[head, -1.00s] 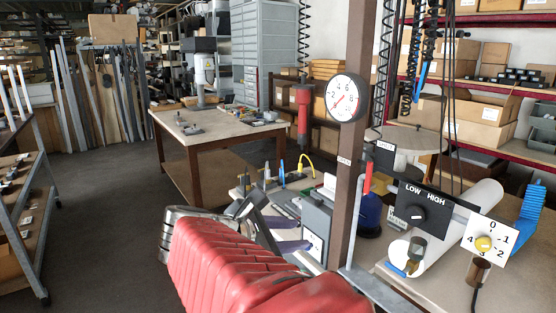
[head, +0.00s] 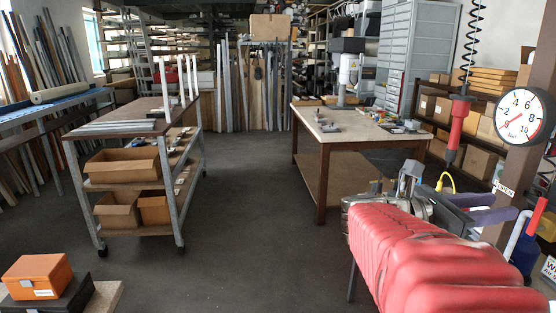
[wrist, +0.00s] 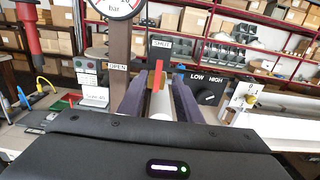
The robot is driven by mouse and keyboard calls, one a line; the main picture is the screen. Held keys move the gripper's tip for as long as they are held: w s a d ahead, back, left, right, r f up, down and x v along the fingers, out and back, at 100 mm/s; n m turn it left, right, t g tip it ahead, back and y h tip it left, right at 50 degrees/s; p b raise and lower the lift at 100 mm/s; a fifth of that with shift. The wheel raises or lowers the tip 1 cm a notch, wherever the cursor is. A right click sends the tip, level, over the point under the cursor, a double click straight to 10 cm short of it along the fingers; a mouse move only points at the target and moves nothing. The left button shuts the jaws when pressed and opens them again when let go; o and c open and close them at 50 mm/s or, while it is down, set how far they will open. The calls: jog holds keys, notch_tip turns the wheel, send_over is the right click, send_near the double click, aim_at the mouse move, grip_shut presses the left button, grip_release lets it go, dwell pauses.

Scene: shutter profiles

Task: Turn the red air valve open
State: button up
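The air valve's red lever (wrist: 158,75) stands upright in the wrist view, its upper end near the SHUT label (wrist: 161,43). The OPEN label (wrist: 118,66) is to its left, on the brown post. The lever also shows at the right edge of the head view (head: 536,216). My gripper (wrist: 158,88) is open, its two dark purple fingers on either side of the lever in the picture. I cannot tell whether the lever lies between the fingertips or beyond them. No contact shows. In the head view my gripper (head: 497,213) points toward the lever.
A round pressure gauge (head: 526,116) is on the brown post above. A LOW/HIGH knob panel (wrist: 206,92) and a numbered dial (wrist: 246,95) are right of the valve. A red tool (wrist: 30,35) hangs at left. A trolley (head: 130,185) stands left; the floor between is open.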

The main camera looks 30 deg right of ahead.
aim_at(542, 201)
jog(key=shift+x, duration=6.7)
jog(key=shift+c, duration=0.3)
grip_shut()
jog(key=shift+s, duration=0.1)
